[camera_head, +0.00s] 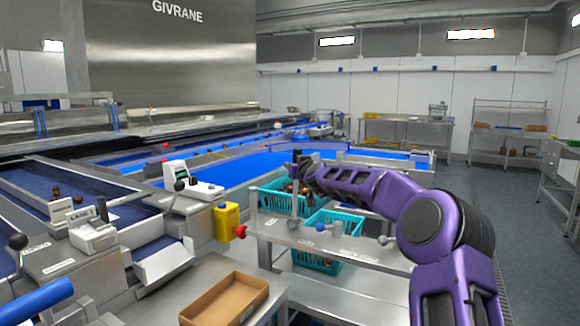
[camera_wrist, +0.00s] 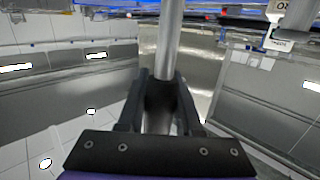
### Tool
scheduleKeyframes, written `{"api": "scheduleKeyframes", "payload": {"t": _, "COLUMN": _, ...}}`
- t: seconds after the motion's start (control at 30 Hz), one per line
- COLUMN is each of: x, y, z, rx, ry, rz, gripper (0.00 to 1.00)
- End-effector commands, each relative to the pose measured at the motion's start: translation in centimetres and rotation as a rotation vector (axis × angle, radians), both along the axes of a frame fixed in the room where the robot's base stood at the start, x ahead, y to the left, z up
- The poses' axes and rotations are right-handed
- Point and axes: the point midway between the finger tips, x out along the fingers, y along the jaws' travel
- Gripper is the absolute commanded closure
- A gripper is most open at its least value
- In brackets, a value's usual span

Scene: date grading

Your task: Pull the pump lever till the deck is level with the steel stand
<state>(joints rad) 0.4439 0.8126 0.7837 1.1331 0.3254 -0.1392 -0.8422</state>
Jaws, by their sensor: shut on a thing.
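My gripper (camera_wrist: 162,88) is shut on an upright steel rod, which I take to be the pump lever (camera_wrist: 170,40), in the wrist view. The rod runs up out of that picture from between the dark fingers. In the head view my purple arm reaches left, and my gripper (camera_head: 299,165) is small and dark above a teal crate. A grey deck-like surface (camera_head: 350,243) with several small knobs lies below my arm. A steel surface (camera_head: 190,287) is in front left of it. I cannot tell whether the two are level.
Teal crates (camera_head: 318,262) stand behind and under the grey surface. An open cardboard box (camera_head: 224,302) lies on the steel surface. A yellow box with a red knob (camera_head: 227,221) is close by. A sorting lane (camera_head: 85,187) runs at left. Floor at right (camera_head: 515,240) is clear.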

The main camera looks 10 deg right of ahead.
Motion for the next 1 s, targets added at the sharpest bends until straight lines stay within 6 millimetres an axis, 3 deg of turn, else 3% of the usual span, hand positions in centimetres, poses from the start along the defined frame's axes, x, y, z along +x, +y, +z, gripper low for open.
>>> {"api": "scheduleKeyframes", "payload": {"t": 0.03, "x": -0.2, "y": -0.1, "z": -0.9, "rx": 0.009, "ry": 0.008, "rz": 0.007, "gripper": 1.00}}
{"api": "scheduleKeyframes", "payload": {"t": 0.37, "x": -0.4, "y": -0.1, "z": -0.5, "rx": 0.021, "ry": -0.008, "rz": 0.008, "gripper": 1.00}}
{"api": "scheduleKeyframes", "payload": {"t": 0.4, "x": -0.4, "y": -0.1, "z": -0.5, "rx": 0.021, "ry": -0.008, "rz": 0.008, "gripper": 0.61}}
{"api": "scheduleKeyframes", "payload": {"t": 0.57, "x": -0.4, "y": -0.2, "z": -0.3, "rx": 0.023, "ry": -0.012, "rz": 0.006, "gripper": 0.32}}
{"api": "scheduleKeyframes", "payload": {"t": 1.0, "x": -1.3, "y": -0.7, "z": 0.1, "rx": 0.025, "ry": -0.014, "rz": 0.001, "gripper": 0.31}}
